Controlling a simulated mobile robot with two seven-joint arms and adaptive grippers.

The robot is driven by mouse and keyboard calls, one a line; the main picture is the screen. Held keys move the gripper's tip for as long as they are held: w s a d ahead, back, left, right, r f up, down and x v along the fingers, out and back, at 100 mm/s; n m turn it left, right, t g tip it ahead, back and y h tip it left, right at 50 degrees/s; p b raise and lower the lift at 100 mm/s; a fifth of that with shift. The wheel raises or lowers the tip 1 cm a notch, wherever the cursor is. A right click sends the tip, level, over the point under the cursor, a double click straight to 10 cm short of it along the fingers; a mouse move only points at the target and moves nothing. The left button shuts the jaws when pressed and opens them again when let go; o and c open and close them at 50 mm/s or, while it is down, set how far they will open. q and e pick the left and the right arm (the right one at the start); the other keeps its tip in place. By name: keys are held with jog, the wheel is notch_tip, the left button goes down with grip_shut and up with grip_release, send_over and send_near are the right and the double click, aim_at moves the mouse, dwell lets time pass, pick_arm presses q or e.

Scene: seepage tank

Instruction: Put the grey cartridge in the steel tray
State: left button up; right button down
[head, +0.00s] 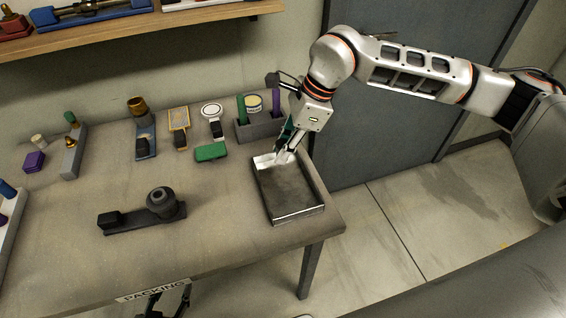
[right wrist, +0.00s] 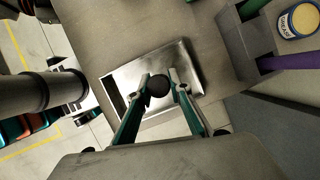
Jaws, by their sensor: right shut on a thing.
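My right gripper (head: 283,154) is over the far end of the steel tray (head: 293,216). In the right wrist view, its teal fingers (right wrist: 160,88) are shut on a dark, round-ended thing (right wrist: 158,86), which I take to be the grey cartridge. Only its end shows; in the head view I cannot make it out. The tray also shows in the right wrist view (right wrist: 188,52), behind the fingertips, and its visible floor is bare. I cannot tell if the cartridge touches it. My left gripper (head: 165,300) shows partly as a dark shape below the table's front edge.
A grey holder (head: 262,128) with green and purple pieces and a labelled tin (head: 253,103) stands just behind the tray. A green block (head: 210,152) lies left of it. A dark fixture (head: 140,218) with a round knob sits mid-table. Bare tabletop (head: 215,205) separates fixture and tray.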

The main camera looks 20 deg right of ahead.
notch_tip(320, 180, down, 6)
jog(key=shift+f+p, duration=0.1)
jog(key=shift+p, duration=0.2)
jog(key=shift+f, duration=0.1)
jog(key=c, duration=1.8)
grip_release()
jog(key=shift+c, duration=0.2)
jog(key=shift+r, duration=0.3)
jog(key=b+v, duration=0.1)
jog(key=v, duration=1)
jog(key=shift+r+b, duration=0.35)
jog(key=shift+s+d, duration=0.1)
